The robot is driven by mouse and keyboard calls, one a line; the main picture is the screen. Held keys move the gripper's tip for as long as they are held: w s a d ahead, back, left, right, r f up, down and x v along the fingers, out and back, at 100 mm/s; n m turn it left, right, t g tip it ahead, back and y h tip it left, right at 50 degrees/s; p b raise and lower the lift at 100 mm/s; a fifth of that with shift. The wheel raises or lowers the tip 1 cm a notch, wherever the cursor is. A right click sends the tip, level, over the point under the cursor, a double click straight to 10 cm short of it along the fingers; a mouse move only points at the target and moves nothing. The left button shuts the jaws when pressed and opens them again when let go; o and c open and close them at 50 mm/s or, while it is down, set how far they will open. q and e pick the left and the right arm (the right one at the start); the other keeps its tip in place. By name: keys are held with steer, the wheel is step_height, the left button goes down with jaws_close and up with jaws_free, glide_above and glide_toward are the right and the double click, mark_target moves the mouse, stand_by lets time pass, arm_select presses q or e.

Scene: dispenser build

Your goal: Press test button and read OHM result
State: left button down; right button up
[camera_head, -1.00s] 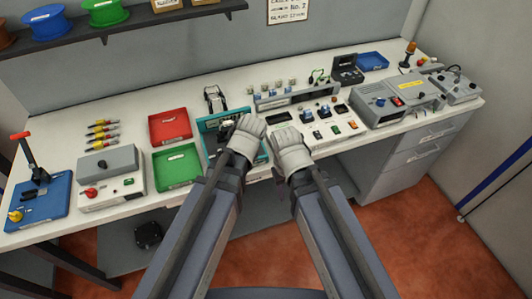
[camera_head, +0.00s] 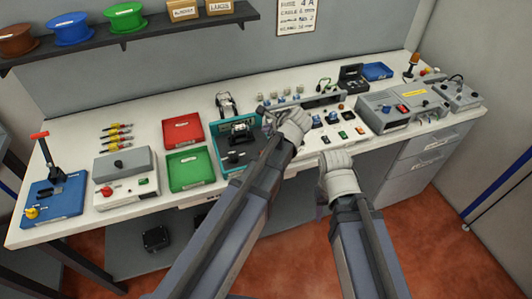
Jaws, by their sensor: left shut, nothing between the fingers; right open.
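I cannot tell for sure which control is the test button. A grey instrument box (camera_head: 385,112) with a small red display or lamp stands at the right of the bench; no OHM reading is legible. A white panel (camera_head: 325,135) with small coloured buttons lies left of it, partly behind my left gripper. My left gripper (camera_head: 264,112) is shut and empty, between that panel and a teal tray (camera_head: 219,160) holding a black device. My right gripper (camera_head: 322,198) is open at the bench's front edge, its fingers mostly hidden behind its own wrist.
Red (camera_head: 183,128) and green (camera_head: 190,170) trays lie left of the teal tray. A grey box with a red knob (camera_head: 126,178) and a blue-based lever press (camera_head: 55,190) stand further left. A grey rack with small parts (camera_head: 322,100) is at the back. Drawers (camera_head: 430,145) are below right.

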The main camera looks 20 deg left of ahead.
arm_select(q)
step_height(320, 180, down, 9)
steer(key=b, duration=0.8)
steer(key=shift+r+b, duration=0.1)
steer(key=shift+b, duration=0.3)
stand_by(1.5)
steer(key=shift+f+b, duration=0.4)
steer(key=shift+b, duration=0.05)
steer(key=shift+f+b, duration=0.4)
steer(key=shift+f, duration=0.05)
stand_by(0.4)
steer(key=shift+r, duration=0.15)
steer(key=shift+r+p, duration=0.75)
steer(key=shift+p, duration=0.1)
